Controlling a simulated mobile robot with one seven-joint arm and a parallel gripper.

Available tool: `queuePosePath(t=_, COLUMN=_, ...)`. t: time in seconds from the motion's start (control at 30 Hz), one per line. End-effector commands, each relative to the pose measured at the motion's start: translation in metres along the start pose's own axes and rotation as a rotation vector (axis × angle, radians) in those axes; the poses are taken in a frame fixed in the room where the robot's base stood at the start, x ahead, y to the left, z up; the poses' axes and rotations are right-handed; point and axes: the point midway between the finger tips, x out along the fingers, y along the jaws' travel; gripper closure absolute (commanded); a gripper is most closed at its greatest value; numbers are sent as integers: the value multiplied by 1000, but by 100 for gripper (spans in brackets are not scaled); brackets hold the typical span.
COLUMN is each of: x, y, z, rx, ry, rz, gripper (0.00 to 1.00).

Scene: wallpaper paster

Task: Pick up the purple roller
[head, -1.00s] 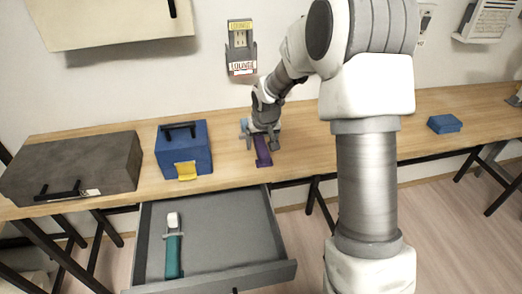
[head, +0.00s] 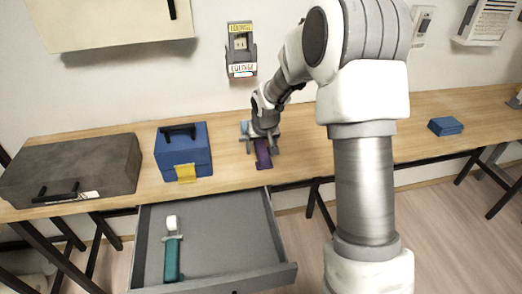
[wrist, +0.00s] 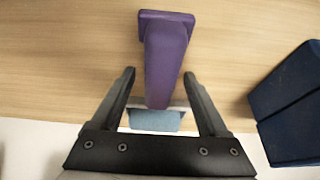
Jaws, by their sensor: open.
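The purple roller (head: 263,153) lies on the wooden table, its purple handle pointing toward the table's front edge. Its light blue head (head: 244,128) shows beside my gripper in the head view. In the wrist view the purple handle (wrist: 165,55) runs down between the fingers, with the light blue head (wrist: 155,121) at its lower end. My gripper (wrist: 160,85) is open above the roller, with one finger on each side of the handle. My gripper (head: 262,138) hides part of the roller in the head view.
A blue box (head: 184,152) with a yellow tag stands left of the roller, and a grey case (head: 70,170) farther left. An open grey drawer (head: 235,250) below the table holds a teal-handled tool (head: 172,255). A small blue block (head: 445,126) lies at the right.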

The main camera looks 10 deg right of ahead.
Motion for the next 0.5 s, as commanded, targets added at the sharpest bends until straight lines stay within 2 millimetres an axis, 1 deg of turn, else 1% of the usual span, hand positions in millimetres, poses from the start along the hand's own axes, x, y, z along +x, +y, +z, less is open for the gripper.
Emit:
queuePosePath(t=0.07, x=0, y=0, z=0, rx=0, ry=0, rz=0, gripper=22)
queuePosePath(t=0.1, x=0, y=0, z=0, rx=0, ry=0, rz=0, gripper=30)
queuePosePath(t=0.27, x=0, y=0, z=0, rx=0, ry=0, rz=0, gripper=58)
queuePosePath(t=0.4, x=0, y=0, z=0, rx=0, ry=0, rz=0, gripper=84)
queuePosePath(t=0.5, x=0, y=0, z=0, rx=0, ry=0, rz=0, gripper=100)
